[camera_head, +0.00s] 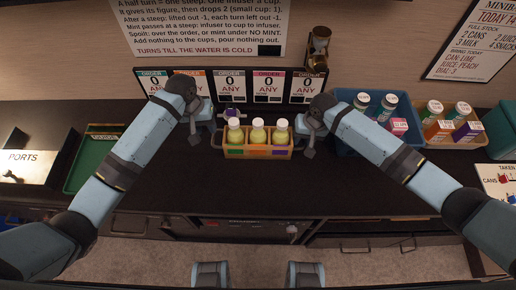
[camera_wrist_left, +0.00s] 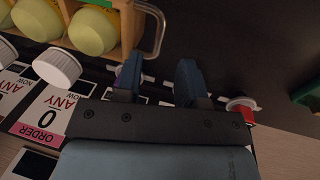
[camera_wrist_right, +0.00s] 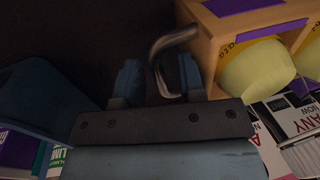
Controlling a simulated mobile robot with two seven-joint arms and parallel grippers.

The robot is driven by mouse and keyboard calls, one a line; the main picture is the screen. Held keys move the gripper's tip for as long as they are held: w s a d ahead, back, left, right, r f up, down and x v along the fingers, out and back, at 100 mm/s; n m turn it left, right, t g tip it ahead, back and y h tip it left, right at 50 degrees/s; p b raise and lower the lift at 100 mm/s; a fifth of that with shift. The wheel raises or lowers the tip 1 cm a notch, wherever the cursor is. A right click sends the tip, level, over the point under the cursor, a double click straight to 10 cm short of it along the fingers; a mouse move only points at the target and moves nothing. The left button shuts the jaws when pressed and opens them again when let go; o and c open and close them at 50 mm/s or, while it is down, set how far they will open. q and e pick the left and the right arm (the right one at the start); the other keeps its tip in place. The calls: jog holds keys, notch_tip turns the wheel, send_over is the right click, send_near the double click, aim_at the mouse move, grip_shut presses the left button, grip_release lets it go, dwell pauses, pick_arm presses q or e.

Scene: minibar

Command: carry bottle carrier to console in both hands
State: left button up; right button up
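The bottle carrier (camera_head: 232,152) is a tan wooden box on the dark counter, holding three yellow bottles with white caps (camera_head: 257,135). It has a metal loop handle at each end. My left gripper (camera_head: 214,130) is at the carrier's left end. In the left wrist view its fingers (camera_wrist_left: 160,68) are apart, with the left handle (camera_wrist_left: 160,25) just beyond and partly between the tips. My right gripper (camera_head: 308,138) is at the right end. In the right wrist view its fingers (camera_wrist_right: 158,72) are apart and the right handle (camera_wrist_right: 170,40) reaches between them. Neither is closed on a handle.
A blue crate (camera_head: 345,97) with bottles and a tan tray (camera_head: 470,141) stand to the right. Several order cards (camera_head: 231,86) stand behind the carrier. A green tray (camera_head: 92,165) lies to the left. The counter in front of the carrier is clear.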

jog(key=shift+r, duration=0.15)
pick_arm(q)
jog(key=r, duration=0.2)
jog(key=a+r, duration=0.1)
jog(key=r, duration=0.2)
pick_arm(e)
notch_tip(320, 180, up, 12)
jog(key=d, duration=0.2)
jog(key=shift+d+f, duration=0.2)
jog(key=shift+f, duration=0.05)
